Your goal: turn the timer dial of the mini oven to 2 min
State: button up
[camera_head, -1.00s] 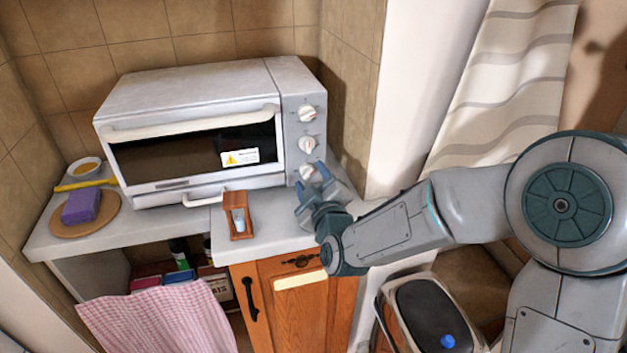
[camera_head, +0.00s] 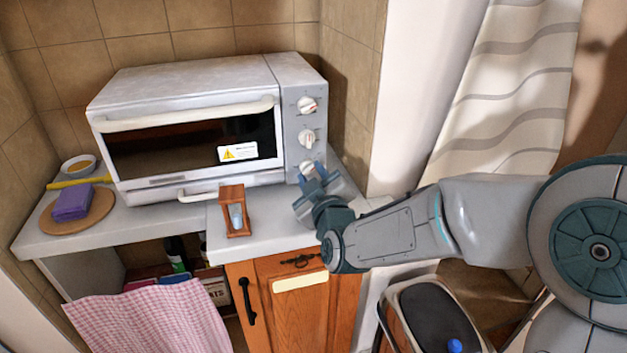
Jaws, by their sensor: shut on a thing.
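The mini oven (camera_head: 190,90) stands on the counter with its door shut. Its control panel on the right holds a column of three white dials: a top dial (camera_head: 307,105), a middle dial (camera_head: 306,138) and a lowest dial (camera_head: 307,167). Their markings are too small to read, so I cannot tell the timer setting. My gripper (camera_head: 313,176) is at the lowest dial, with its blue-grey fingers shut on it. The fingers hide the lower right part of this dial. My arm reaches in from the right.
A wooden sand timer (camera_head: 234,212) stands on the counter (camera_head: 270,238), left of my gripper. A purple sponge (camera_head: 73,202) lies on a round board (camera_head: 85,226) near a small bowl (camera_head: 80,164). A bin (camera_head: 425,305) stands below my arm. The tiled wall (camera_head: 349,90) is close right of the oven.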

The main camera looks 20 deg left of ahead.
jog(key=o, duration=1)
jog(key=shift+c, duration=0.2)
jog(key=b+v, duration=0.5)
jog(key=v, duration=0.8)
jog(key=shift+s+d, duration=0.2)
jog(key=shift+d, duration=0.05)
